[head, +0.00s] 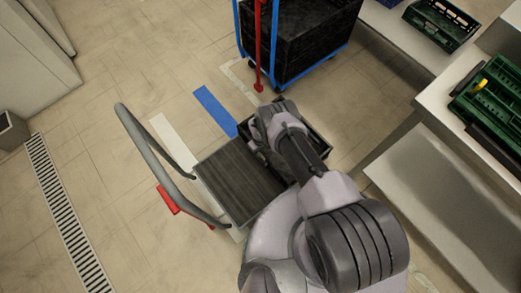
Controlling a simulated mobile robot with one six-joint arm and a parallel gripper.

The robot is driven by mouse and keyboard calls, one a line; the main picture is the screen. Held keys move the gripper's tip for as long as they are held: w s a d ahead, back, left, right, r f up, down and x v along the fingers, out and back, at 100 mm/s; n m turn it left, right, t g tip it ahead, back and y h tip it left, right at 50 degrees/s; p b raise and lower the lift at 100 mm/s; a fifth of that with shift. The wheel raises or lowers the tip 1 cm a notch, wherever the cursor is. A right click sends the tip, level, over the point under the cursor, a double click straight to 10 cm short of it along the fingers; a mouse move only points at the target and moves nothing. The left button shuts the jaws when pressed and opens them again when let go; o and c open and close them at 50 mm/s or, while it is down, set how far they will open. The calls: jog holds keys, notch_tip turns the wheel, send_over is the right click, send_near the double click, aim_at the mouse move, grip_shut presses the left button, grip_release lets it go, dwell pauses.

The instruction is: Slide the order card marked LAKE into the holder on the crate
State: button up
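A dark crate (321,139) stands at the far right end of a flat platform trolley, largely covered by my arm. My gripper (262,132) is over the crate's left part, seen from behind and above. Its fingertips are hidden by my wrist, so I cannot tell whether it is open or shut or holds anything. No order card, LAKE marking or card holder can be made out in this view.
A blue-framed cart (240,35) with black crates and a red post (258,60) stands behind. Steel counters (435,100) with green crates (490,95) are right.

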notch_tip(320, 180, up, 18)
jog(key=p, duration=0.9)
jog(key=shift+f, duration=0.25)
jog(key=w+r+m+t, duration=0.1)
jog(key=w+r, duration=0.3)
jog(key=r, duration=0.4)
jog(key=w+r+m, duration=0.1)
jog(key=w+r, duration=0.3)
jog(key=r, duration=0.4)
notch_tip(320, 180, up, 27)
jog(key=s+d+m+t, duration=0.1)
jog(key=d+m, duration=0.2)
jog(key=s+d+r+m+t+y, duration=0.1)
jog(key=s+r, duration=0.4)
jog(key=r, duration=0.2)
jog(key=s+d+r+m+t, duration=0.1)
jog(key=s+r+m, duration=0.1)
jog(key=s+r, duration=0.35)
jog(key=s+r+m, duration=0.1)
jog(key=s+r, duration=0.1)
jog(key=s, duration=0.4)
jog(key=s+r+m+t, duration=0.1)
jog(key=s+r, duration=0.2)
jog(key=s, duration=0.3)
jog(key=s+r+m+y, duration=0.1)
jog(key=s+r, duration=0.2)
jog(key=s, duration=0.2)
jog(key=shift+s+d+t, duration=0.3)
jog(key=shift+s+t, duration=0.1)
